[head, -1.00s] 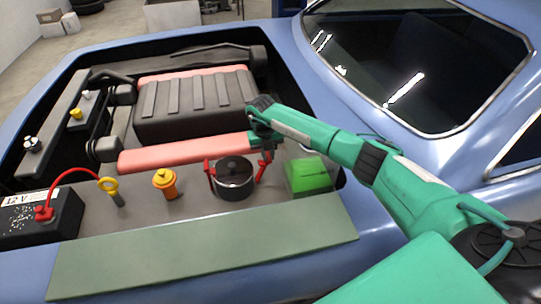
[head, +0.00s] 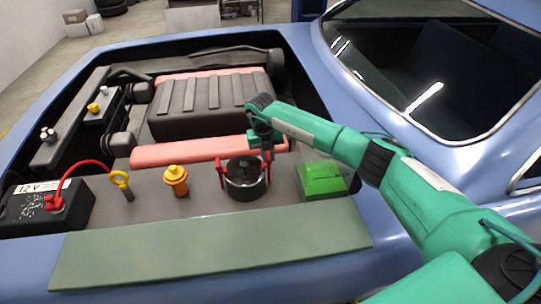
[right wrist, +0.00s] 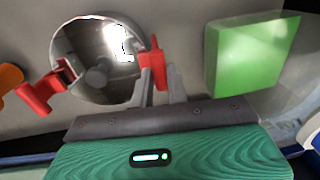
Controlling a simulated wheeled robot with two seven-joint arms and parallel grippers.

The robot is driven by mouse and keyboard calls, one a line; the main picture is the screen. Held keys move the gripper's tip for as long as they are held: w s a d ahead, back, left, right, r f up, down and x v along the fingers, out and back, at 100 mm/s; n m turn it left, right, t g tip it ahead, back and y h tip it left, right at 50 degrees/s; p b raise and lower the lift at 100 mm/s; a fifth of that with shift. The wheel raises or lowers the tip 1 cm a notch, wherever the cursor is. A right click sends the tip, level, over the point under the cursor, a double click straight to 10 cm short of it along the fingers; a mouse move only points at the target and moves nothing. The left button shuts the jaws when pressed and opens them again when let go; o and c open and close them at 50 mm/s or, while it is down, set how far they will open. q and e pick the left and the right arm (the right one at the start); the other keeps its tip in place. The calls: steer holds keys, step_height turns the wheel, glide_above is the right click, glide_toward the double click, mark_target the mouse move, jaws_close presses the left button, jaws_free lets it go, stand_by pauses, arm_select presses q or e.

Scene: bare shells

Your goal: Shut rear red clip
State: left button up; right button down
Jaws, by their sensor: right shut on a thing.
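A round dark canister (head: 245,187) with a shiny lid stands in the engine bay, with a red clip on each side. The left red clip (head: 220,174) sticks outward from the canister in the right wrist view (right wrist: 38,94). The right red clip (head: 267,172) stands nearly upright against the canister's rim. My right gripper (head: 267,152) points down and is shut on this right clip, which shows between its fingers in the right wrist view (right wrist: 152,62). The fingers partly hide the clip, and I cannot tell whether it is latched. My left gripper is not in view.
A green block (head: 321,180) stands close right of the canister. An orange cap (head: 175,181), a yellow dipstick ring (head: 121,179) and a 12 V battery (head: 75,208) stand to the left. A pale red bar (head: 190,152) and black engine cover (head: 205,108) lie behind.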

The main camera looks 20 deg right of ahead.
steer(key=shift+a+f, duration=0.2)
steer(key=shift+a, duration=0.5)
steer(key=c, duration=1.6)
jaws_free()
steer(key=shift+o, duration=1.3)
steer(key=shift+w+a, duration=0.15)
steer(key=shift+a, duration=0.15)
steer(key=shift+d, duration=0.2)
steer(key=shift+r, duration=0.2)
steer(key=shift+w+r, duration=0.1)
steer(key=shift+r, duration=0.25)
step_height(320, 180, up, 13)
steer(key=a+b, duration=0.1)
steer(key=b, duration=0.2)
steer(key=shift+f+b, duration=0.15)
steer(key=shift+b, duration=0.15)
